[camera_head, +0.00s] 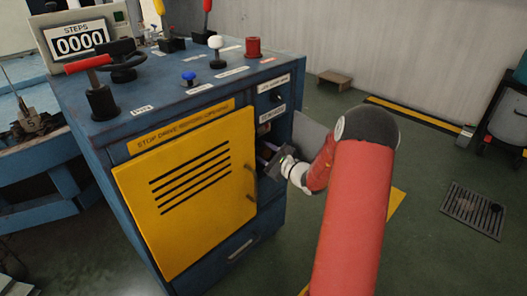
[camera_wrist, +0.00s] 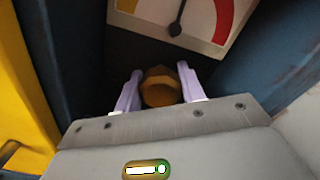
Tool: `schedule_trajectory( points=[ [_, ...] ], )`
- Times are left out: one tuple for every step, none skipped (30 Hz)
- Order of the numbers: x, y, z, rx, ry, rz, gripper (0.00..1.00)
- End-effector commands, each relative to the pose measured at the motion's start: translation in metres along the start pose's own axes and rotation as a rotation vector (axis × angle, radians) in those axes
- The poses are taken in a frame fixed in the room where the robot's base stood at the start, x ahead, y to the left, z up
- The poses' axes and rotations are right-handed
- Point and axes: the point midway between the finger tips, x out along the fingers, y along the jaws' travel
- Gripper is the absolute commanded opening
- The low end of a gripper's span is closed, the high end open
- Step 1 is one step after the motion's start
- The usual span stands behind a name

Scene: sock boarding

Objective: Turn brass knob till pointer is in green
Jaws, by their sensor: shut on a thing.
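The brass knob (camera_wrist: 160,90) sits between my two pale fingers in the wrist view, below a dial. My gripper (camera_wrist: 163,92) is shut on the knob. The dial (camera_wrist: 208,16) is white, with a red band at its right and a yellow patch at its upper left; its top is cut off. The black pointer (camera_wrist: 178,20) rises from its pivot and leans slightly right on the white face. No green band shows in view. In the head view my gripper (camera_head: 270,155) reaches into the right side of the blue cabinet; the knob is hidden there.
The blue cabinet (camera_head: 190,103) has a yellow door (camera_head: 190,225) standing left of my gripper. Its top carries a red-handled lever (camera_head: 90,64), a white knob (camera_head: 216,42) and a red button (camera_head: 253,47). Dark cabinet walls flank the recess closely. Floor at right is open around a drain grate (camera_head: 473,210).

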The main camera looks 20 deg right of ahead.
Motion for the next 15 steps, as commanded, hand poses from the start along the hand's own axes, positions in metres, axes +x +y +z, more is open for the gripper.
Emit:
schedule_trajectory(
  points=[
    [-0.0008, 0.0001, -0.0009, 0.017, 0.003, 0.0, 0.17],
    [-0.0008, 0.0001, -0.001, 0.026, 0.003, 0.0, 0.17],
    [-0.0008, 0.0002, -0.0011, 0.036, 0.003, 0.0, 0.17],
    [-0.0008, 0.0002, -0.0011, 0.043, 0.003, 0.0, 0.17],
    [-0.0008, 0.0002, -0.0012, 0.048, 0.003, 0.0, 0.17],
    [-0.0008, 0.0002, -0.0013, 0.053, 0.003, 0.0, 0.17],
    [-0.0008, 0.0002, -0.0013, 0.056, 0.003, 0.0, 0.17],
    [-0.0008, 0.0003, -0.0013, 0.059, 0.003, 0.0, 0.17],
    [-0.0008, 0.0003, -0.0014, 0.062, 0.003, 0.0, 0.17],
    [-0.0008, 0.0004, -0.0015, 0.064, 0.003, 0.0, 0.17],
    [-0.0008, 0.0004, -0.0015, 0.065, 0.003, 0.0, 0.17],
    [-0.0008, 0.0004, -0.0015, 0.066, 0.003, 0.0, 0.17],
    [-0.0008, 0.0004, -0.0015, 0.066, 0.003, 0.0, 0.17],
    [-0.0008, 0.0004, -0.0016, 0.066, 0.003, 0.0, 0.17],
    [-0.0008, 0.0005, -0.0016, 0.066, 0.003, 0.0, 0.17]
  ],
)
